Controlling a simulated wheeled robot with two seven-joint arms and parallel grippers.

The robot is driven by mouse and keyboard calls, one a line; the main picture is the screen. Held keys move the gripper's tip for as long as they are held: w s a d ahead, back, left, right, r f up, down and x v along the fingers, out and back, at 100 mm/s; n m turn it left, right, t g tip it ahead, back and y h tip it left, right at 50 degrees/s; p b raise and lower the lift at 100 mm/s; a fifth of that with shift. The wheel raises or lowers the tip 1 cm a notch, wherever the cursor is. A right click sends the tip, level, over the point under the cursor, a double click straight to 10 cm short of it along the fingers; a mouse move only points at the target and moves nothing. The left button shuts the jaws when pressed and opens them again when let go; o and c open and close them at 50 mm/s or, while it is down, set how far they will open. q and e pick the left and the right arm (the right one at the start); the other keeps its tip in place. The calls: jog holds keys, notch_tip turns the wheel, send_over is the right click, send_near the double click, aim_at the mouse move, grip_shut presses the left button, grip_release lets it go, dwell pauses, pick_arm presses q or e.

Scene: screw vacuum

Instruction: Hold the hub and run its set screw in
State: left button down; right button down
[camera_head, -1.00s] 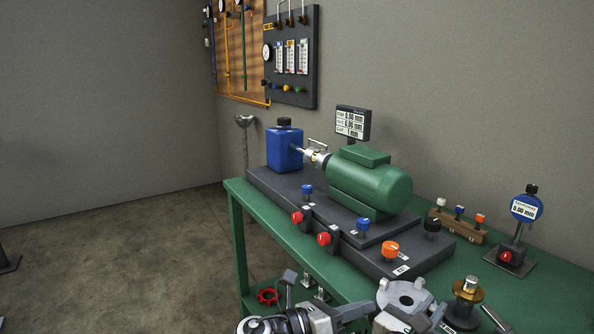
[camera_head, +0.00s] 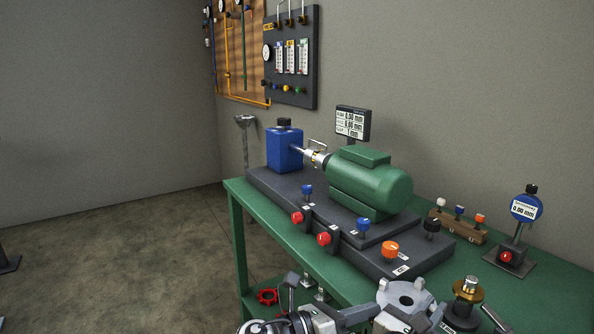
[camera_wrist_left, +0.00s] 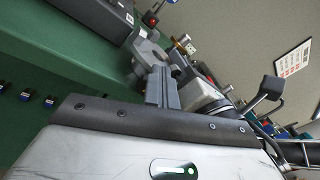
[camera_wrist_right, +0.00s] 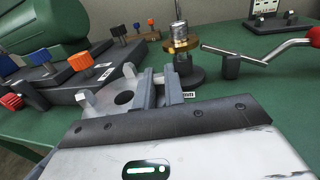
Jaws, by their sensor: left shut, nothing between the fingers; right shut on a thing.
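A grey round hub (camera_head: 404,296) with upright jaws and a centre hole sits at the table's near edge; it also shows in the right wrist view (camera_wrist_right: 123,97). My right gripper (camera_head: 434,316) is shut on the hub's side. Its fingers (camera_wrist_right: 161,88) meet the hub at its right in the right wrist view. My left gripper (camera_head: 368,312) is shut and empty, just left of the hub. Its closed fingers (camera_wrist_left: 160,86) point toward the hub (camera_wrist_left: 150,55) in the left wrist view. The set screw cannot be made out.
A brass fitting (camera_head: 467,288) on a dark round base stands close right of the hub, with a silver crank (camera_wrist_right: 255,58) beyond. A green motor (camera_head: 370,180) on a dark base fills the table's back left. A dial gauge (camera_head: 526,208) stands far right.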

pick_arm(q)
jog(key=shift+s+f, duration=0.15)
jog(key=shift+f, duration=0.1)
pick_arm(e)
jog(key=shift+f, duration=0.1)
pick_arm(q)
jog(key=r+v, duration=0.1)
jog(key=v, duration=0.5)
jog(key=shift+w+a, duration=0.1)
jog(key=shift+w, duration=0.15)
jog(key=w+d+f, duration=0.1)
jog(key=w+d, duration=0.2)
jog(key=d, duration=0.2)
jog(key=shift+w+f, duration=0.2)
jog(key=shift+w, duration=0.2)
